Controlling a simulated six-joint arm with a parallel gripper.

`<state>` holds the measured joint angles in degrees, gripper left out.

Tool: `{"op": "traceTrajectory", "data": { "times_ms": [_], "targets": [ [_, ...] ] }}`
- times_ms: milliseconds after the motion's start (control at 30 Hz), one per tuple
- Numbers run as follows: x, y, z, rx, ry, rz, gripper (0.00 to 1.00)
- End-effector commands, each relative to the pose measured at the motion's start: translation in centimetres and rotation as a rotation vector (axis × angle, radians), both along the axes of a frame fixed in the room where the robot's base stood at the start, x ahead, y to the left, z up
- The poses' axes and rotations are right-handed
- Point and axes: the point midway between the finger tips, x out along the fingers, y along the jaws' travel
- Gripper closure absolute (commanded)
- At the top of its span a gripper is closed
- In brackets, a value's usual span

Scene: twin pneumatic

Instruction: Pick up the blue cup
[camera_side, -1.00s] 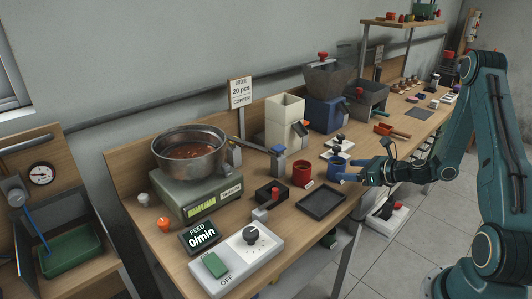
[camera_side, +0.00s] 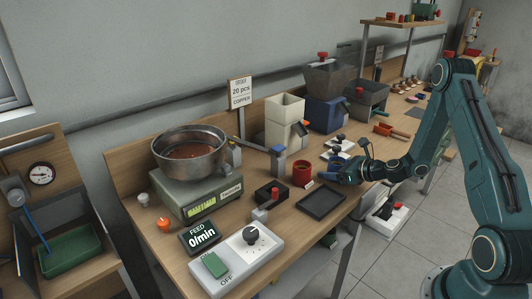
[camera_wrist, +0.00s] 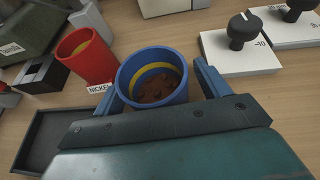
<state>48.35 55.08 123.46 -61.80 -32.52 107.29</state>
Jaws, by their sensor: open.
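The blue cup (camera_wrist: 127,82) stands upright on the wooden bench in the wrist view. It has a yellow band inside and brown-copper pieces at the bottom. My gripper (camera_wrist: 156,84) is open, with one blue finger on each side of the cup. I cannot tell whether the fingers touch it. In the side view my gripper (camera_side: 328,170) is low over the bench, just right of the red cup, and its fingers and wrist largely hide the blue cup.
A red cup (camera_wrist: 84,57) stands close to the left, with a NICKEL label (camera_wrist: 99,88) near it. A black tray (camera_side: 320,204) lies in front. White panels with black knobs (camera_wrist: 240,50) are to the right. A scale with a metal bowl (camera_side: 190,150) stands further left.

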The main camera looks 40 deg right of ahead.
Motion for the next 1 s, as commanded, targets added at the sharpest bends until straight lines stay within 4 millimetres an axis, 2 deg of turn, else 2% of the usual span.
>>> {"op": "traceTrajectory", "data": {
  "times_ms": [533,567,800,1000],
  "targets": [
    [0.29,0.04,-0.11,0.001,0.0,0.0,0.25],
    [0.28,0.04,-0.11,0.001,0.0,0.0,0.27],
    [0.28,0.05,-0.11,0.001,0.0,0.0,0.74],
    [0.29,0.04,-0.08,0.0,-0.001,0.0,0.76]
  ]
}}
